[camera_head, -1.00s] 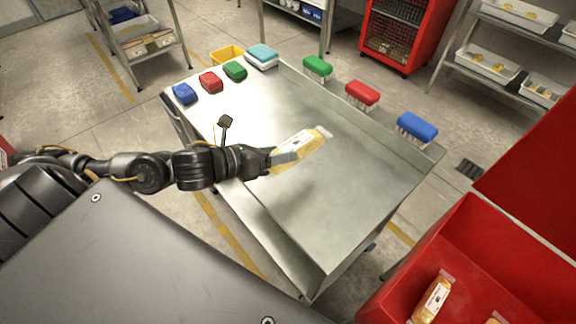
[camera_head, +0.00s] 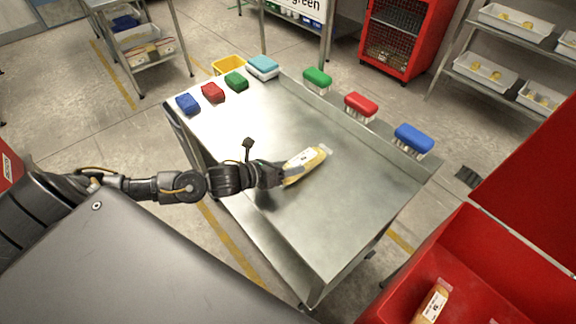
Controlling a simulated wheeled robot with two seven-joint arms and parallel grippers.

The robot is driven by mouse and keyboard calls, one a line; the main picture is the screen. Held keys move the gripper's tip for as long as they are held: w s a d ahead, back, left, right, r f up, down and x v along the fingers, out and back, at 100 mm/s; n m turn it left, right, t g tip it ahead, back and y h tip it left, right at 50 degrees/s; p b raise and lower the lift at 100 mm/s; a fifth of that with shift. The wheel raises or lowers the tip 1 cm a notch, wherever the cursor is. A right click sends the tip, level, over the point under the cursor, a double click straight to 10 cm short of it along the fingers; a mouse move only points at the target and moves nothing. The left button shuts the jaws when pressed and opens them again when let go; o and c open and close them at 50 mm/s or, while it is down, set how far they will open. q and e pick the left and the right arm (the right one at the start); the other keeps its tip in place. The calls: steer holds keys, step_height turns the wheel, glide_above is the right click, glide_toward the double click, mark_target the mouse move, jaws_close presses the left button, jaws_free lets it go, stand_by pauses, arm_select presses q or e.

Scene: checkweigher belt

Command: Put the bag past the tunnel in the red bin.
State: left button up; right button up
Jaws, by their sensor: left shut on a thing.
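My left gripper (camera_head: 286,172) is shut on a clear bag with yellow contents and a white label (camera_head: 308,164). The bag is tilted, low over the middle of the steel table (camera_head: 345,215); I cannot tell whether it touches the top. The red bin (camera_head: 478,240) stands at the lower right, apart from the gripper. A similar bag (camera_head: 431,303) lies inside it, and a scrap of another shows at the bottom edge. No tunnel or belt shows. My right gripper is not in view.
Blue, red and green brushes or blocks (camera_head: 213,92) line the table's far left. Green, red and blue brushes (camera_head: 361,106) stand along its raised far right edge. A yellow tub (camera_head: 229,65) is behind. The table's centre and front are clear.

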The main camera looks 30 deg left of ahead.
arm_select(q)
steer(key=shift+f, duration=0.2)
steer(key=o, duration=0.7)
steer(key=shift+f, duration=0.1)
steer(key=o, duration=0.4)
steer(key=shift+o, duration=0.2)
steer(key=shift+s+r, duration=0.1)
steer(key=shift+r, duration=0.15)
steer(key=b+v, duration=0.2)
steer(key=v, duration=0.8)
steer(key=shift+s+a, duration=0.1)
steer(key=shift+s, duration=0.15)
steer(key=shift+o, duration=0.2)
steer(key=shift+s+a+r, duration=0.3)
steer(key=shift+s, duration=0.2)
